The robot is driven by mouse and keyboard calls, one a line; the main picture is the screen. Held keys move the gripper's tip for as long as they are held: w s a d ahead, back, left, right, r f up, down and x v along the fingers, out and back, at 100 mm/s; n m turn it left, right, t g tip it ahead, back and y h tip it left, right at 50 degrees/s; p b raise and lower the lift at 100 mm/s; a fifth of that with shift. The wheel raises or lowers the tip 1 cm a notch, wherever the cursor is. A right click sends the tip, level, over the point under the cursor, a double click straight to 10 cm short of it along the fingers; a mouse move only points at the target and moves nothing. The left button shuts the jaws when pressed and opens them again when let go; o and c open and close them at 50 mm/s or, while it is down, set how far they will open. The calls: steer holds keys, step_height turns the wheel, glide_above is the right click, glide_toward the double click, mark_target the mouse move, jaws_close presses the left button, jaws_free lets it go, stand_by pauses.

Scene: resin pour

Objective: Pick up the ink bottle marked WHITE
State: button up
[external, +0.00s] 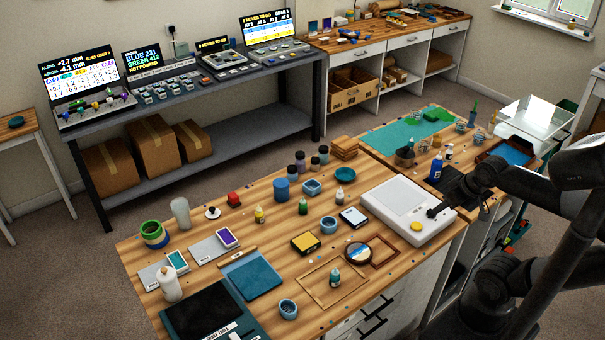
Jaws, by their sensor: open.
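Several small ink bottles stand on the wooden worktop; their labels are too small to read, so I cannot tell which is marked WHITE. A pale-bodied small bottle (339,198) stands near the middle, left of the white lidded device. Another small pale bottle (449,153) stands beside a larger blue bottle (436,168) farther right. Other small bottles are yellow (259,214), green (303,206) and teal (335,278).
The white device (398,208) with a yellow knob takes up the worktop's right part. Cups, a phone-like scale (353,217), a round picture (358,253) and wooden frames (325,290) crowd the middle. Tall pale bottles (181,212) stand at left.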

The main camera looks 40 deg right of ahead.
steer(key=shift+o, duration=0.5)
steer(key=g, duration=0.1)
glide_above(342, 192)
steer(key=s+d, duration=0.1)
steer(key=s, duration=0.5)
step_height(342, 192, down, 10)
steer(key=shift+n, duration=0.5)
steer(key=x, duration=0.3)
steer(key=w+x, duration=0.1)
steer(key=x, duration=0.4)
steer(key=shift+w+a, duration=0.25)
steer(key=shift+w, duration=0.15)
steer(key=shift+s+a+x, duration=0.15)
steer(key=shift+x, duration=1.45)
steer(key=shift+s+a+x, duration=0.1)
steer(key=shift+a+x, duration=0.05)
steer(key=shift+x, duration=1.45)
steer(key=shift+f, duration=0.1)
steer(key=shift+c, duration=0.6)
